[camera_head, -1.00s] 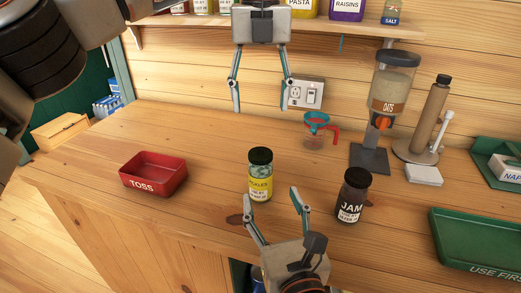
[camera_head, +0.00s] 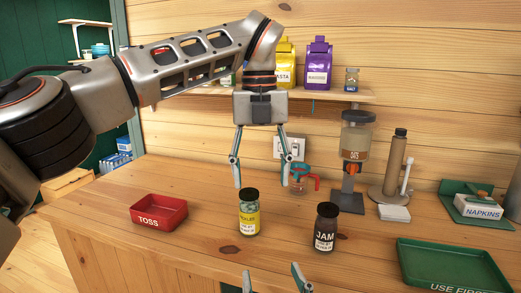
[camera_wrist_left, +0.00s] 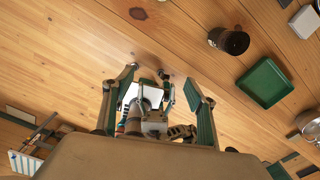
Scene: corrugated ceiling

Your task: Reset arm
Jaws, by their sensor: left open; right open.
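My left gripper (camera_head: 262,178) hangs fingers-down over the counter, open and empty. Its fingertips show just above and behind the pickles jar (camera_head: 249,220), which stands upright with a black lid and yellow label. Contact between them cannot be told. My right gripper (camera_head: 271,275) is at the bottom edge, in front of the jars; only its two spread fingertips show. The dark jam jar (camera_head: 325,230) stands upright to the right. In the left wrist view, my left gripper's spread fingers (camera_wrist_left: 160,75) show, with my other gripper seen between them.
A red TOSS bin (camera_head: 159,216) is on the left of the counter (camera_head: 200,245). A green tray (camera_head: 450,268) is at the right front. A shelf (camera_head: 350,96) runs above.

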